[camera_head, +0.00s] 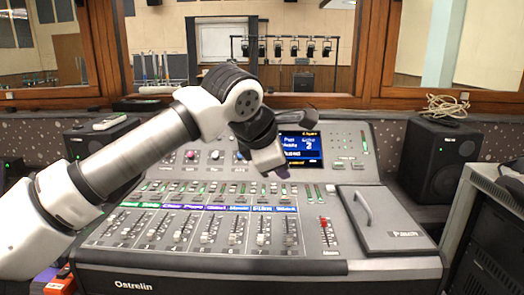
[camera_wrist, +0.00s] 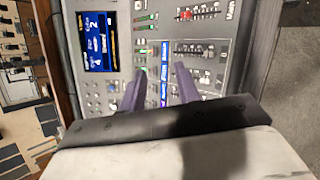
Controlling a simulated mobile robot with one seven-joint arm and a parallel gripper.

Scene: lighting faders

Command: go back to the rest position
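My gripper (camera_head: 283,174) hangs above the right half of the lighting console (camera_head: 130,268), over its upper button rows and just below the lit screen (camera_head: 302,145). In the wrist view my gripper (camera_wrist: 157,82) shows two purple-grey fingers set apart, with nothing between them. The console's coloured label strip shows through the gap. Several white-capped faders (camera_head: 207,238) stand in the lower panel. A red-capped master fader (camera_head: 324,224) stands to their right. My arm comes in from the left and hides part of the console's upper left.
A grey lid with a handle (camera_head: 384,222) is at the console's right. Black speakers stand at the right (camera_head: 438,160) and left (camera_head: 98,140). A grey rack (camera_head: 490,205) is at far right. The space above the faders is clear.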

